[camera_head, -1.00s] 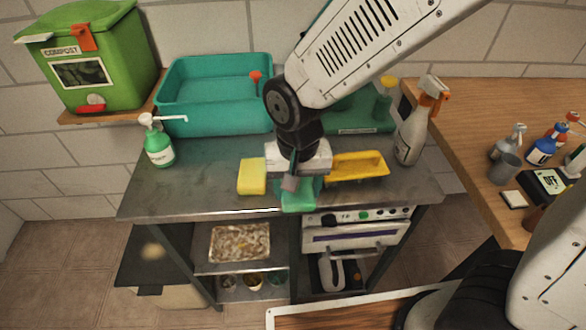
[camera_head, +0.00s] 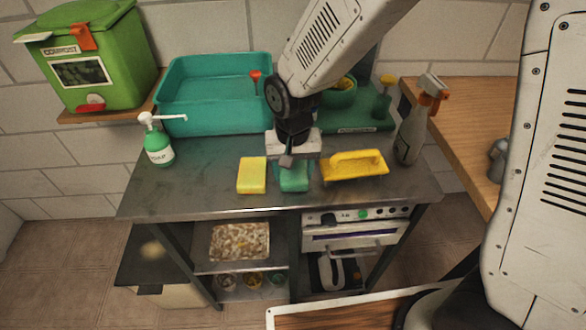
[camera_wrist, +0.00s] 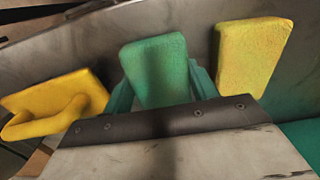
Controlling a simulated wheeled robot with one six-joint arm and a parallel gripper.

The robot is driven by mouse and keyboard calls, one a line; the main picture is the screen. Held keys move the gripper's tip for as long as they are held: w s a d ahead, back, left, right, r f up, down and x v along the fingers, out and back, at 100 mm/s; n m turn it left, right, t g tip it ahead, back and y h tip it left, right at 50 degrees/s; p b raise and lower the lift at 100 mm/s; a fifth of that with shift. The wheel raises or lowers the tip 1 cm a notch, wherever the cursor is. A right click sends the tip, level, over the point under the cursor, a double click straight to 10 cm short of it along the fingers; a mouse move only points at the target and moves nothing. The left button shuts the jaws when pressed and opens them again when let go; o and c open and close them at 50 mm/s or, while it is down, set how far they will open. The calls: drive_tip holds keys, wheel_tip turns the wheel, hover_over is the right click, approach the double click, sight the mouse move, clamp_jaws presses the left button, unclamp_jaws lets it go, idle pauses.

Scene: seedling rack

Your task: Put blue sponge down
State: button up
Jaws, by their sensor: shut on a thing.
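The sponge in my grasp looks blue-green; it shows in the head view (camera_head: 294,179) and in the wrist view (camera_wrist: 156,70). My gripper (camera_head: 292,172) points down at the metal worktop (camera_head: 205,188) and is shut on this sponge. In the wrist view the fingers of my gripper (camera_wrist: 162,90) press on its two sides. The sponge is over the front part of the worktop, between a yellow sponge (camera_head: 252,175) and a yellow float with a handle (camera_head: 354,166). It is at or very near the surface; I cannot tell whether it touches.
A teal basin (camera_head: 215,110) stands behind to the left, beside a soap bottle (camera_head: 158,148). A spray bottle (camera_head: 412,135) stands at the right end. The worktop is bare left of the yellow sponge.

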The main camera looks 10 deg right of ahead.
drive_tip(key=shift+f, duration=0.2)
drive_tip(key=o, duration=1)
drive_tip(key=shift+s, duration=0.1)
drive_tip(key=shift+o, duration=0.2)
drive_tip(key=shift+f, duration=0.1)
drive_tip(key=shift+d, duration=0.1)
